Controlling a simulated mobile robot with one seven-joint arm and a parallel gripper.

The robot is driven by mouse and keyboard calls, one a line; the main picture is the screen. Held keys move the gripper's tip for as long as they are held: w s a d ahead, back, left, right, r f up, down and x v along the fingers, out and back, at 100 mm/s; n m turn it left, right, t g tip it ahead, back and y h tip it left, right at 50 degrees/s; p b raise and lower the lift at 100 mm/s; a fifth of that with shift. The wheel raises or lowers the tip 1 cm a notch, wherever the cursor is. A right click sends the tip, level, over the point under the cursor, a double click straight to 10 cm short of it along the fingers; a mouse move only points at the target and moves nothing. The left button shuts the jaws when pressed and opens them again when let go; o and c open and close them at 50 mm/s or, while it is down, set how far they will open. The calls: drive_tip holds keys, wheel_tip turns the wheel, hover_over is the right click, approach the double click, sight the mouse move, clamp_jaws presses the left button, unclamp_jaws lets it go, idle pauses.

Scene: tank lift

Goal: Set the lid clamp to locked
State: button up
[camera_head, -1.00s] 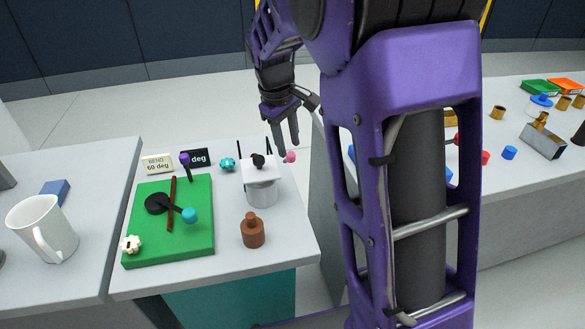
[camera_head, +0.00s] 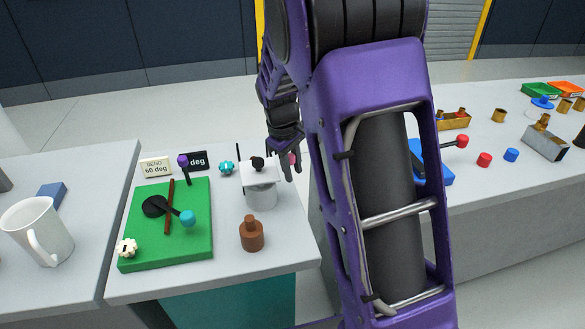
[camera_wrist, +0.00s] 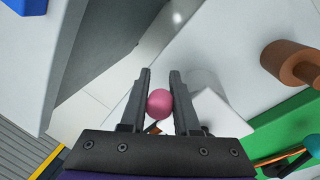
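The tank (camera_head: 261,198) is a small white cylinder with a white square lid plate (camera_head: 259,173) and a black knob (camera_head: 257,163) on top. The clamp's pink ball handle (camera_head: 292,158) is at the lid's right side, partly hidden by my fingers. My gripper (camera_head: 291,172) points down there. In the wrist view, the pink ball (camera_wrist: 160,103) sits between my two fingers (camera_wrist: 160,72), with no clear gap on either side, so they look closed on it. The white lid shows just right of the fingers. The clamp's arm is mostly hidden.
A brown bottle-shaped piece (camera_head: 251,234) stands in front of the tank. A green board (camera_head: 195,243) with levers lies left, with signs and a teal knob (camera_head: 226,168) behind. A thin black rod (camera_head: 239,160) stands by the lid. Another bench is at right.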

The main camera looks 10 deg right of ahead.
clamp_jaws()
idle(1.0)
drive_tip(key=shift+s+f, duration=0.4)
drive_tip(key=shift+f, duration=0.5)
drive_tip(key=shift+o, duration=2.3)
unclamp_jaws()
drive_tip(key=shift+r, duration=0.1)
